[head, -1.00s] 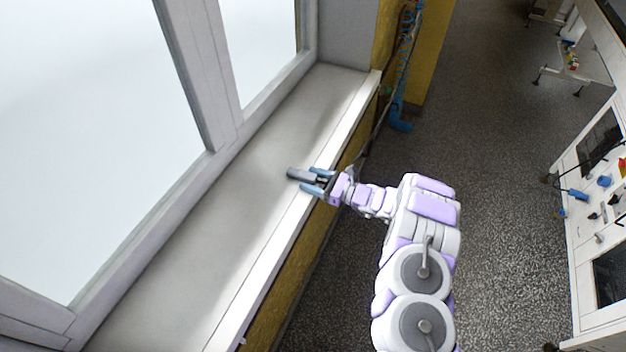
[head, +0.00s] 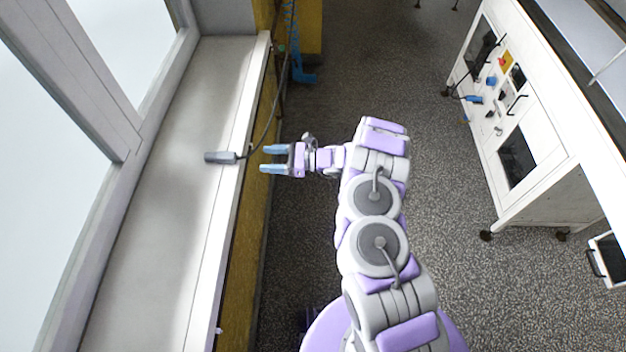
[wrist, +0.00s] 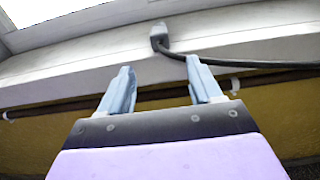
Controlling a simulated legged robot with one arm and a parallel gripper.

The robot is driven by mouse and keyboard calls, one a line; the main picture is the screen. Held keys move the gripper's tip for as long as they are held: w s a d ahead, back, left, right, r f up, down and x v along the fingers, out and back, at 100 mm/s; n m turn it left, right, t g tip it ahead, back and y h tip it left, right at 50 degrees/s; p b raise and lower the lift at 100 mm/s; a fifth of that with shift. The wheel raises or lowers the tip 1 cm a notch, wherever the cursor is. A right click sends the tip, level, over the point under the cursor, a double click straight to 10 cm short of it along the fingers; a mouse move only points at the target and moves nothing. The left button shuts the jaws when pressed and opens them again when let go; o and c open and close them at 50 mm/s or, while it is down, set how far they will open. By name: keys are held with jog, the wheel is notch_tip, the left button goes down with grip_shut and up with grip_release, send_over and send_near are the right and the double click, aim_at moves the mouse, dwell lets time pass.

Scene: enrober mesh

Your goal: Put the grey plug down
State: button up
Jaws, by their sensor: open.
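The grey plug (head: 219,157) lies on the window sill (head: 185,200), near the sill's front edge, with its dark cable running off over the edge. My gripper (head: 264,160) is open and empty, to the right of the plug and clear of the sill's edge. In the wrist view the plug (wrist: 159,37) sits on the sill ahead of my open fingers (wrist: 160,78), apart from them. Its cable runs off to the right.
A yellow wall (head: 248,225) is under the sill. A blue coiled hose (head: 296,60) hangs at the back. A white cabinet (head: 545,170) with panel controls stands at the right. The speckled floor between is clear.

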jog(key=s+a+r+n+g+h, duration=0.1)
jog(key=s+r+n+g+h, duration=0.4)
jog(key=s+r, duration=0.55)
jog(key=s+a+r+n+g, duration=0.1)
jog(key=s+r+n+g, duration=0.2)
jog(key=s+r+n, duration=0.7)
jog(key=s+d+r+n+t+h, duration=0.2)
jog(key=s+d+h, duration=0.4)
jog(key=s+d, duration=0.4)
jog(key=s+d+r+n+t+h, duration=0.2)
jog(key=s+d+h, duration=0.5)
jog(key=s+d, duration=0.4)
jog(key=d+r+t, duration=0.1)
jog(key=d+r, duration=0.1)
jog(key=d, duration=0.3)
jog(key=shift+d+r, duration=0.2)
jog(key=shift+r, duration=0.2)
